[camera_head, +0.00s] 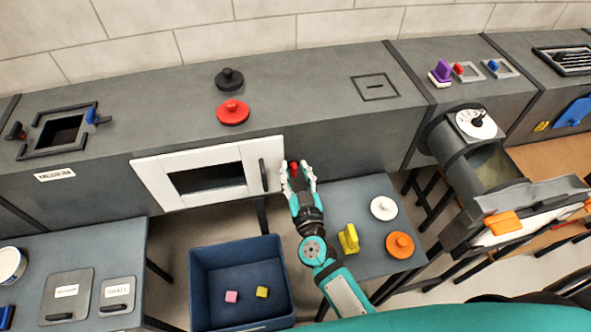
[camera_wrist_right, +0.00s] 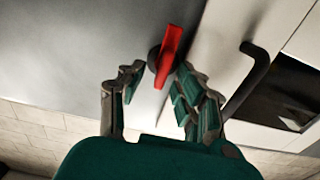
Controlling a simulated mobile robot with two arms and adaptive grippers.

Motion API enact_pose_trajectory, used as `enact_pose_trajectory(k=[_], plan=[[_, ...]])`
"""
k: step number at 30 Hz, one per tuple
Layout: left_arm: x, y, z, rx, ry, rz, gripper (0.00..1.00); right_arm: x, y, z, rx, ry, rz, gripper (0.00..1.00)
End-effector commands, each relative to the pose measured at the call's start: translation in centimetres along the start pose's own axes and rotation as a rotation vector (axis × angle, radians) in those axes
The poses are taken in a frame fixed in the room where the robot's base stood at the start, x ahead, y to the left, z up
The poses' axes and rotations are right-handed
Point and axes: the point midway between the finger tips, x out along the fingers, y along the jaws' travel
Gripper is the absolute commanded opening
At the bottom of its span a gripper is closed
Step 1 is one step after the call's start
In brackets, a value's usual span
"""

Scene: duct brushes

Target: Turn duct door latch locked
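The duct door (camera_head: 150,180) is white with a dark window and a black bar handle (camera_head: 264,175); it looks shut in the front of the grey duct. The red latch (camera_head: 294,168) is beside the door's right edge. In the right wrist view the latch (camera_wrist_right: 170,55) is a red bar on a dark round base, tilted slightly from the picture's vertical, and the black handle (camera_wrist_right: 255,75) is right of it. My right gripper (camera_head: 297,174) is open, its fingertips (camera_wrist_right: 160,78) on both sides of the latch's lower end. Whether they touch it is unclear. My left gripper is out of view.
A blue bin (camera_head: 240,245) with two small blocks stands below the door. A small grey table (camera_head: 350,200) at right holds a yellow piece (camera_head: 348,239), a white knob (camera_head: 383,208) and an orange knob (camera_head: 399,245). Red (camera_head: 232,112) and black knobs (camera_head: 229,79) sit on the duct.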

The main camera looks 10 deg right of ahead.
Motion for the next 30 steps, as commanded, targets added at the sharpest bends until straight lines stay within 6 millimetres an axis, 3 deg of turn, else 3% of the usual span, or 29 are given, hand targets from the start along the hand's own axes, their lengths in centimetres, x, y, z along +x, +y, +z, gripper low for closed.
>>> enact_pose_trajectory(k=[8,16,30], plan=[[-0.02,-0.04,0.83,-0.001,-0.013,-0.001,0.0,0.15,0.01,-0.02,0.0,0.0,0.0,0.34],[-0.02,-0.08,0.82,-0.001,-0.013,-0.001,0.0,0.12,0.01,-0.02,0.0,0.0,0.0,0.0],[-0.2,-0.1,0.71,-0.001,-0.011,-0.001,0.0,0.12,0.09,-0.06,0.063,0.0,0.001,0.0]])
